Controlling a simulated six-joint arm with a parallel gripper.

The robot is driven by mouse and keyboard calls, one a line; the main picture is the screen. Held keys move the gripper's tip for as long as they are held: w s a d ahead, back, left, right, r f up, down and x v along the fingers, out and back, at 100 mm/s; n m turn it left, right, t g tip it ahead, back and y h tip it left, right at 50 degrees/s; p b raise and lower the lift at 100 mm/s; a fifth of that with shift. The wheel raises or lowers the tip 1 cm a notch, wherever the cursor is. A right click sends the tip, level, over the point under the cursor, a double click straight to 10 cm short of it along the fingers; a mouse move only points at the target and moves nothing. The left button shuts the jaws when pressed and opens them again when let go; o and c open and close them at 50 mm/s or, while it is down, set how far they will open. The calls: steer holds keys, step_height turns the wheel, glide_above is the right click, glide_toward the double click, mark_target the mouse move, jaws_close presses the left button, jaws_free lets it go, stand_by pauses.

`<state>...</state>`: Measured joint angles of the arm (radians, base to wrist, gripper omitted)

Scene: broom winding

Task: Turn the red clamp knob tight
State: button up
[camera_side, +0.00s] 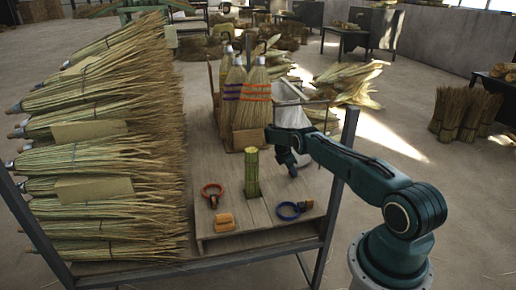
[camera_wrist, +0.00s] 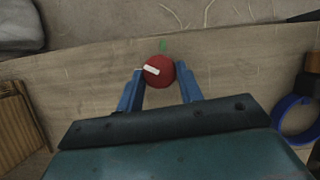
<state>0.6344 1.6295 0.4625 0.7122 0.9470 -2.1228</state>
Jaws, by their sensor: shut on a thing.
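The red clamp knob (camera_wrist: 160,73) is round and shows in the wrist view at upper middle. A white pointer mark (camera_wrist: 151,70) lies almost level across its left half. A short green mark (camera_wrist: 162,46) is on the wood just above the knob, so the white mark points away from it. My gripper (camera_wrist: 160,80) has its two blue fingers on either side of the knob, shut on it. In the side view my gripper (camera_side: 289,165) is low over the right part of the board (camera_side: 272,223). The knob is hidden there.
A blue ring clamp (camera_side: 292,210), a red ring clamp (camera_side: 212,194), an orange block (camera_side: 224,223) and an upright green bundle (camera_side: 252,175) are on the board. Finished brooms (camera_side: 248,95) stand behind. Stacked straw bundles (camera_side: 100,130) fill the left. A frame post (camera_side: 338,185) stands near my arm.

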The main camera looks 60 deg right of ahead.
stand_by(0.5)
steer(key=o, duration=1)
steer(key=shift+r, duration=0.15)
steer(key=v, duration=1.3)
steer(key=shift+w+r, duration=0.15)
steer(key=shift+r, duration=0.05)
steer(key=shift+a, duration=0.1)
